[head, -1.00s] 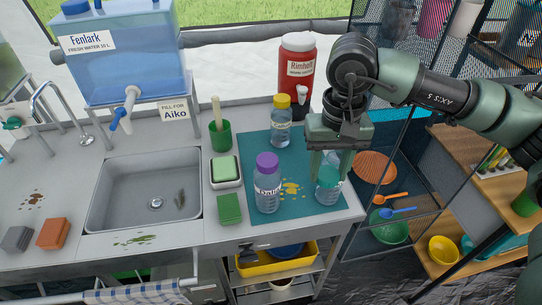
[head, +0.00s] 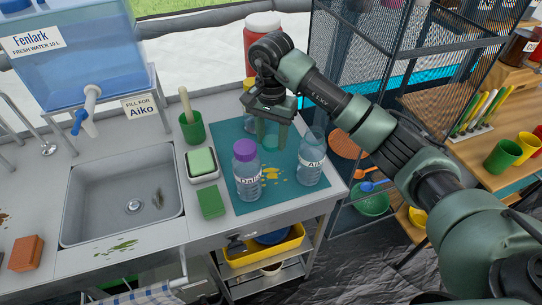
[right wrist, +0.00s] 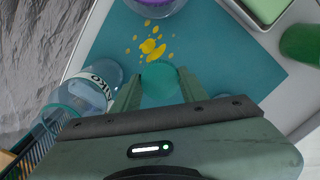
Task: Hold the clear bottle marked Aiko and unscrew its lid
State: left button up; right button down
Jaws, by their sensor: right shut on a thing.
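The clear bottle marked Aiko (head: 311,168) stands upright on the teal mat (head: 285,193) near its right edge. Its top looks open, with no lid on it. In the right wrist view the Aiko bottle (right wrist: 97,88) is left of the fingers. My right gripper (head: 271,136) is above the mat, behind and left of that bottle. It is shut on a round teal lid (right wrist: 160,84), apart from the bottle. My left gripper is not in view.
A bottle with a purple lid (head: 246,170) stands left of the Aiko bottle. A yellow-lidded bottle is mostly hidden behind my right gripper. A red jug (head: 262,32) stands at the back. Yellow spots (head: 270,173) mark the mat. The sink (head: 122,195) lies left.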

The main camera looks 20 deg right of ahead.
aim_at(271, 141)
notch_tip(271, 141, down, 4)
jog(key=shift+r, duration=0.15)
notch_tip(271, 141, down, 4)
jog(key=shift+r+p, duration=0.1)
jog(key=shift+p, duration=0.5)
jog(key=shift+f, duration=0.3)
jog(key=shift+f, duration=0.1)
